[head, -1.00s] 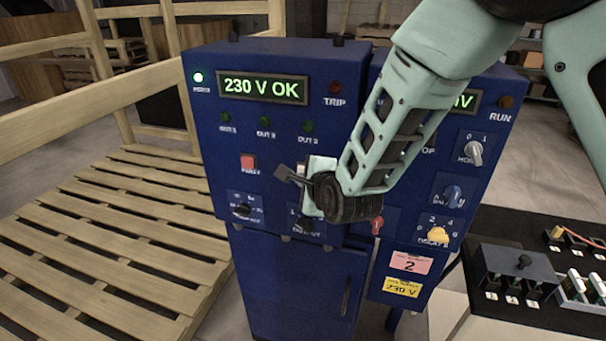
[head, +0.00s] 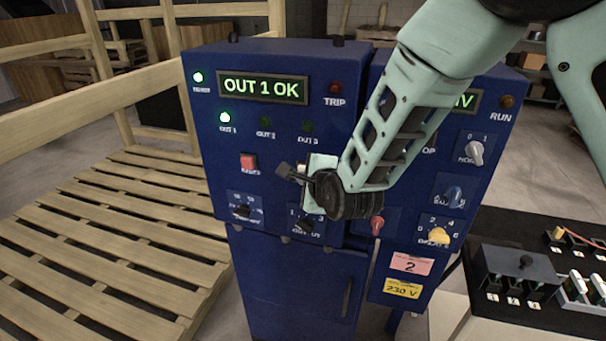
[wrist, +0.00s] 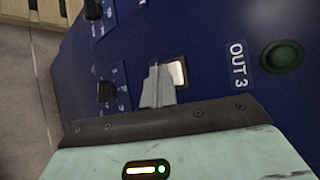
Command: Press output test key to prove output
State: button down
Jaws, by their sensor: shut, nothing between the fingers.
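The output test key is a pale, lit key (wrist: 179,74) on the blue panel, right beside my fingertips in the wrist view. My gripper (head: 287,171) is shut and empty in front of the left panel; its fingers also show in the wrist view (wrist: 157,86). I cannot tell whether the fingertips touch the key. My gripper's body mostly hides the key in the head view. The display (head: 263,88) reads OUT 1 OK. The OUT 1 lamp (head: 225,117) glows green. The OUT 2 lamp (head: 265,121) and OUT 3 lamp (head: 308,126) are dark.
A red key (head: 248,162) sits left of my gripper. Below are a black selector knob (head: 242,211) and an output knob (head: 305,225). A red knob (head: 376,225) and a yellow knob (head: 438,236) are on the right panel. Wooden pallets (head: 110,240) stand at left.

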jog(key=shift+s, duration=0.1)
jog(key=shift+s+a+b, duration=0.25)
jog(key=shift+s+b, duration=0.1)
jog(key=shift+s, duration=0.4)
jog(key=shift+s, duration=0.1)
jog(key=s, duration=0.1)
jog(key=s+a, duration=0.1)
jog(key=s, duration=0.1)
jog(key=s+b, duration=0.1)
jog(key=shift+s+a, duration=0.3)
jog(key=shift+a, duration=0.1)
